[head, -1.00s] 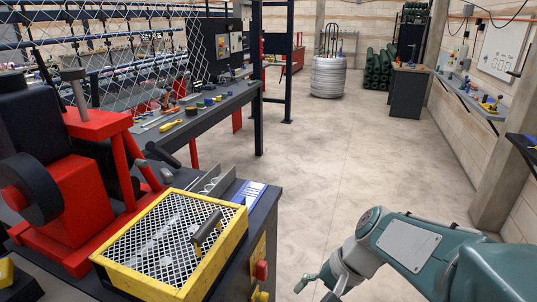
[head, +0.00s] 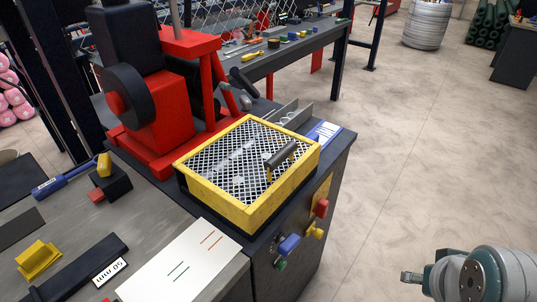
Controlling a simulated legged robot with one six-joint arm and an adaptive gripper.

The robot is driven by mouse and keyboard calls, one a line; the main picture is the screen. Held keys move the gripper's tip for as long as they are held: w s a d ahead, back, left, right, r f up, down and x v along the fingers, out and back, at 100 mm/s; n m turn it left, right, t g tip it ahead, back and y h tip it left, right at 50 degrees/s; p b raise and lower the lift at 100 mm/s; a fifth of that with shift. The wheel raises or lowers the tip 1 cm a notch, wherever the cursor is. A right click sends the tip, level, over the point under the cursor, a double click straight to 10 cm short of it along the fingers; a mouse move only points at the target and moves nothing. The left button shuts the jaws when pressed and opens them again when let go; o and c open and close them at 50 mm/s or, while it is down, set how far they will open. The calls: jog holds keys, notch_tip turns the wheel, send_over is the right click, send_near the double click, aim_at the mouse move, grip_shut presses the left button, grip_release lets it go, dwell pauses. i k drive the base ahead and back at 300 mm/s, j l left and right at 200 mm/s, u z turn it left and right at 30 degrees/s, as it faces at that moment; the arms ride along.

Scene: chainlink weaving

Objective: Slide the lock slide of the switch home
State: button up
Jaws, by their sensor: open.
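A machine cabinet (head: 335,170) carries a yellow-framed mesh guard (head: 252,214) with a dark handle (head: 281,155), and the guard is down. Small controls sit on the cabinet's side: a red knob (head: 321,208) on a yellow plate (head: 323,190), a yellow part (head: 314,231), a blue part (head: 289,245) and a green part (head: 280,264). I cannot tell which of these is the switch's lock slide or how far in it sits. My gripper (head: 411,277) shows only partly at the lower right, open and holding nothing visible, apart from the cabinet across open floor.
A red and black machine (head: 165,110) stands behind the guard. A bench with a white sheet (head: 180,262), a yellow block (head: 38,257) and a blue-handled tool (head: 63,180) is at left. A tool bench (head: 310,45) stands behind. The floor (head: 400,150) right of the cabinet is clear.

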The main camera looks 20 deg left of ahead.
aim_at(316, 232)
jog(key=k+j+u, duration=0.2)
jog(key=k, duration=0.45)
jog(key=i+l+u, duration=0.1)
jog(key=u, duration=1.35)
jog(key=i+l, duration=0.15)
jog(key=l, duration=0.25)
jog(key=i+l, duration=0.1)
jog(key=l, duration=0.35)
jog(key=i+l+u, duration=0.1)
jog(key=l, duration=0.3)
jog(key=i+l, duration=0.15)
jog(key=l, duration=0.25)
jog(key=i+l+u, duration=0.1)
jog(key=l, duration=0.35)
jog(key=k+j+z, duration=0.7)
jog(key=k, duration=0.35)
jog(key=i, duration=0.45)
